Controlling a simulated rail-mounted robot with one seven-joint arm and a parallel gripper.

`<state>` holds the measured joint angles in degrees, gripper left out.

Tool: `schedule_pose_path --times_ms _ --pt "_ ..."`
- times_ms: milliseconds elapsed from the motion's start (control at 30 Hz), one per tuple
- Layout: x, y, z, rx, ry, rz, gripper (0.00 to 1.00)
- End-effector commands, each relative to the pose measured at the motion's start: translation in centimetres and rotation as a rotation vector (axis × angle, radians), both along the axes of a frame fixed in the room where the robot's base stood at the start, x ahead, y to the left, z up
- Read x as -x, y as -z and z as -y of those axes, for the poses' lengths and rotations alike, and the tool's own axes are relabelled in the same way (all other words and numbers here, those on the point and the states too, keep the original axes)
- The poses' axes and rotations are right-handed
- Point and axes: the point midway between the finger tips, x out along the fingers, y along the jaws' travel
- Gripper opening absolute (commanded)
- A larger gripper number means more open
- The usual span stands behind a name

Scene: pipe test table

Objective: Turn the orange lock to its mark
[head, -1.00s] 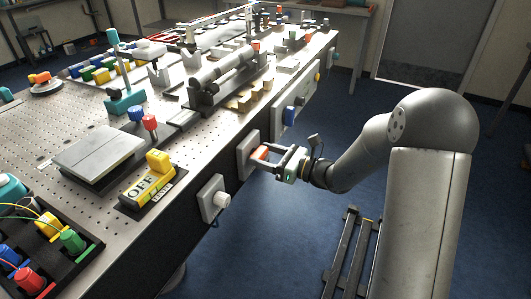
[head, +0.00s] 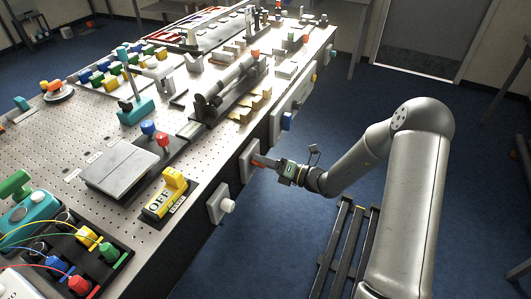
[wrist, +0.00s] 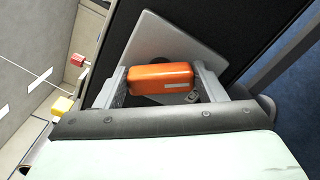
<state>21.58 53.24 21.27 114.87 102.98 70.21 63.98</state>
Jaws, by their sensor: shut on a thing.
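The orange lock (head: 257,164) is a rounded orange block on a pale square plate (head: 246,166) on the side of the table. My gripper (head: 264,163) reaches it from the right. In the wrist view, the orange lock (wrist: 160,78) sits between the two grey fingers of my gripper (wrist: 161,84), which are shut on it at its two ends. The plate (wrist: 165,42) behind lies at a slant to the lock. A small dark marking (wrist: 193,97) shows below the lock's right end. I cannot tell whether it is the mark.
A yellow OFF switch (head: 171,194) stands on the tabletop above. The floor beside the table is clear near my gripper.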

Motion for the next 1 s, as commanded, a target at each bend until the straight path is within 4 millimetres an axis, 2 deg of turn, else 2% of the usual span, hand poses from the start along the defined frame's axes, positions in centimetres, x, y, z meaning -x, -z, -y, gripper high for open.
schedule_pose_path --times_ms 33,533,1000 --pt "0.04 -0.47 0.1 -0.02 0.001 -0.046 0.41" --pt "-0.04 0.09 0.14 -0.196 0.001 -0.423 0.41" --pt "-0.08 0.41 0.1 -0.263 0.001 -0.564 0.41"
